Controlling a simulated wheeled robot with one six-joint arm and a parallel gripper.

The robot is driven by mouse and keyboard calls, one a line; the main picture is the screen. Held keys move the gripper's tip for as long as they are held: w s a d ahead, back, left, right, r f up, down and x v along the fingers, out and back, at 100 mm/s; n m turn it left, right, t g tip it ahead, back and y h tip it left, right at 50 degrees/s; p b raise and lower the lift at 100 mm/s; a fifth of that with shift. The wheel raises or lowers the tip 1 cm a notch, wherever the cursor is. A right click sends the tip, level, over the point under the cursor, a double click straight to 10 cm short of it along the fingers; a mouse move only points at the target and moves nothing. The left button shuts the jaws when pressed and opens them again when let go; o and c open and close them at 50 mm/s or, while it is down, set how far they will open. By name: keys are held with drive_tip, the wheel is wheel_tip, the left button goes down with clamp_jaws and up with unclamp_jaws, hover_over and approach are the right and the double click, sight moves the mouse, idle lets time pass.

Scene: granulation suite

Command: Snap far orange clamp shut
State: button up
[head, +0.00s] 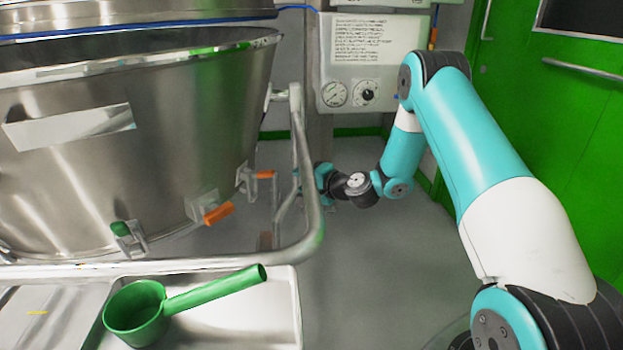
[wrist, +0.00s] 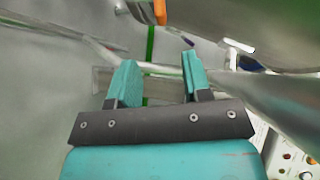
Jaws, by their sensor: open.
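The far orange clamp (head: 264,174) is on the lower right side of the steel bowl (head: 180,120) in the head view, its orange handle sticking out to the right from a metal bracket. An orange piece (wrist: 160,12), likely this handle, shows at the top edge of the wrist view, cut off by the frame. My gripper (wrist: 157,74) is open, with its teal fingers apart and nothing between them. The orange piece lies beyond the fingertips, apart from them. In the head view the steel rail partly hides my gripper's end.
A nearer orange clamp (head: 217,213) and a green clamp (head: 122,232) sit along the bowl's lower edge. The bent steel rail (head: 312,225) stands between my wrist and the bowl. A green scoop (head: 140,312) lies on a steel tray (head: 285,320). Floor right of the rail is clear.

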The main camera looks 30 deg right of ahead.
drive_tip(key=shift+v, duration=1.35)
